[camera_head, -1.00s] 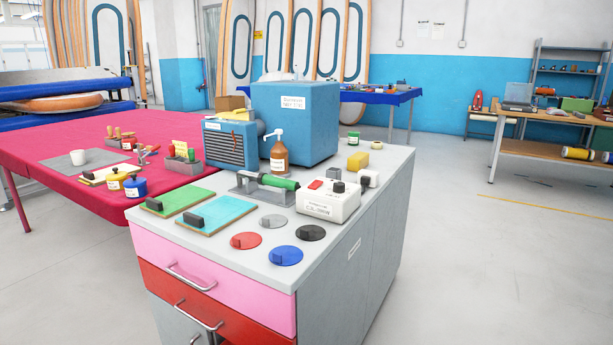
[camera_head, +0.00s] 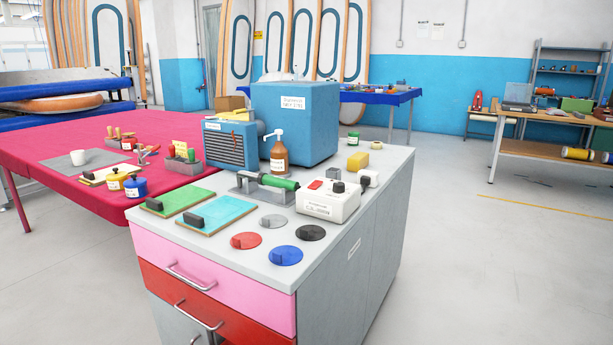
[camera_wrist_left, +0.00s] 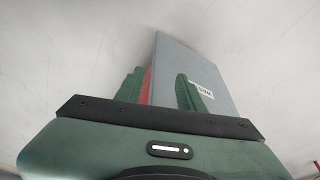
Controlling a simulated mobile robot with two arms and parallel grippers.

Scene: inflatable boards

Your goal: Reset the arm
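My left gripper (camera_wrist_left: 160,92) shows only in the left wrist view. Its two green fingers stand apart, with a gap between them and nothing held. Through the gap I see part of the grey cabinet (camera_wrist_left: 190,62) and a strip of red drawer front beyond the fingers. I cannot tell how far the fingers are from the cabinet. Neither of my arms shows in the head view, and my right gripper is in no view.
The grey cabinet (camera_head: 372,262) stands in front with a pink drawer (camera_head: 215,276), a red drawer (camera_head: 225,305) and a cluttered top. A table with a crimson cloth (camera_head: 60,150) is at left, a wooden workbench (camera_head: 555,150) at right. Open floor (camera_head: 500,270) lies right of the cabinet.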

